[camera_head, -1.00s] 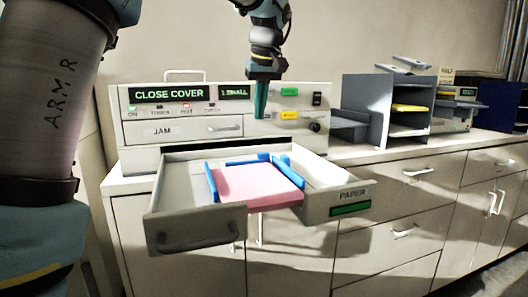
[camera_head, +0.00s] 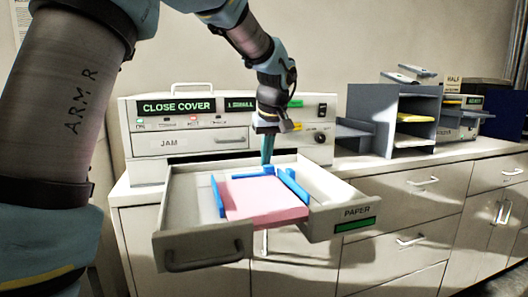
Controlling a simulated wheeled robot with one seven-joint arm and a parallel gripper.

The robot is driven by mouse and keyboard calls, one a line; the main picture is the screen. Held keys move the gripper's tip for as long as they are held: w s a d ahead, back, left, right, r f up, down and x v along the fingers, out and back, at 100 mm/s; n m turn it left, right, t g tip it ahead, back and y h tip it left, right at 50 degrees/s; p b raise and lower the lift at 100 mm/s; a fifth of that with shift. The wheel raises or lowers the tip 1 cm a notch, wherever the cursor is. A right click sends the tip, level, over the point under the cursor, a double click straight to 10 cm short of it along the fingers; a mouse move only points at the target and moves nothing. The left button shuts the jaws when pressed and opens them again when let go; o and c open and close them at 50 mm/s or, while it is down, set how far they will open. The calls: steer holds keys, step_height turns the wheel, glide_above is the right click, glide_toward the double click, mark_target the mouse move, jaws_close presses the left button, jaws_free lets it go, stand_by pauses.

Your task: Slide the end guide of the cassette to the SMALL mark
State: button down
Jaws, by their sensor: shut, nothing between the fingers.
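The cassette (camera_head: 205,255) is a grey drawer pulled out of the machine, open at the top. A pink paper stack (camera_head: 262,205) lies in it between two blue side guides, the left guide (camera_head: 217,196) and the right guide (camera_head: 291,186). The blue end guide (camera_head: 251,174) lies along the back edge of the paper. My gripper (camera_head: 267,162) points down with its teal fingers shut and empty. Its tips are at the back of the cassette, by the end guide's right part; I cannot tell whether they touch. No SMALL mark is legible inside the cassette.
The machine (camera_head: 150,165) behind has a CLOSE COVER display (camera_head: 176,107) and a JAM panel (camera_head: 185,141). A grey shelf unit (camera_head: 404,118) stands right on the counter (camera_head: 450,152). The air above the paper is clear.

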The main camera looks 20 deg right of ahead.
steer(key=shift+s, duration=0.1)
steer(key=shift+s+f+b, duration=0.15)
steer(key=shift+s+b, duration=0.2)
steer(key=shift+s, duration=0.35)
steer(key=shift+w, duration=0.2)
